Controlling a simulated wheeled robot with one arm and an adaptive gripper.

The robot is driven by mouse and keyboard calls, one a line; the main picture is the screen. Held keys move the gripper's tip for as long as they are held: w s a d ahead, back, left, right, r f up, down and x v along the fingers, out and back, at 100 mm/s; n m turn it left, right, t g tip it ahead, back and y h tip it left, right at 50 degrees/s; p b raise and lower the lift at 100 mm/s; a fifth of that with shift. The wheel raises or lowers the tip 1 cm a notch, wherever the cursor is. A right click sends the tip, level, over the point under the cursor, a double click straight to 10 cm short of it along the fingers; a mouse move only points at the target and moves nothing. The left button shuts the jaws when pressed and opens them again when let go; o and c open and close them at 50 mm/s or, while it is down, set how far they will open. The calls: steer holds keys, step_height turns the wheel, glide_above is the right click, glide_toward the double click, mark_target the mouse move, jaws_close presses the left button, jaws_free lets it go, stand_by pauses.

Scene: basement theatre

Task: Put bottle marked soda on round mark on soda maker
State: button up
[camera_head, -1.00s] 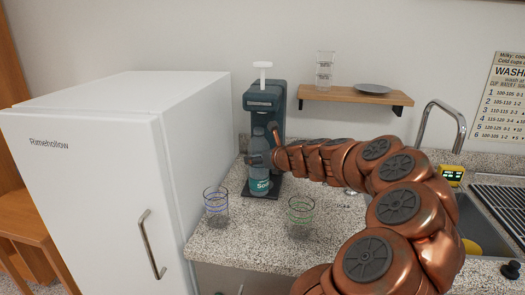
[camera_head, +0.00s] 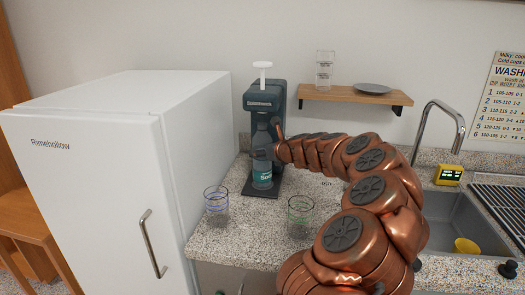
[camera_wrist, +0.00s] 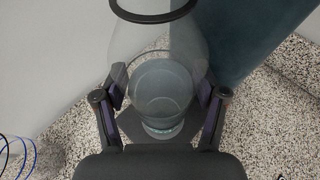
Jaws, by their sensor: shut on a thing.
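The soda maker (camera_head: 264,98) is dark teal with a white top piece and stands on the granite counter beside the fridge. The clear bottle marked soda (camera_head: 262,172) is upright in front of its body, over the dark base plate (camera_head: 262,192). My gripper (camera_head: 268,150) is shut on the bottle's upper part from the right. In the wrist view the bottle (camera_wrist: 160,90) stands between my two fingers (camera_wrist: 165,97). The round mark is not visible under the bottle. I cannot tell whether the bottle's bottom touches the base.
A glass with blue rings (camera_head: 216,203) and a glass with green rings (camera_head: 300,212) stand nearby on the counter (camera_head: 255,235). The white fridge (camera_head: 110,150) is at left. A sink (camera_head: 455,222) with a tap (camera_head: 440,125) is at right. A shelf (camera_head: 356,96) hangs behind.

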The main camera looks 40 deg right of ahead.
steer(key=shift+f, duration=0.1)
steer(key=o, duration=1.8)
steer(key=shift+c, duration=0.2)
steer(key=b+v, duration=0.1)
steer(key=v, duration=1.1)
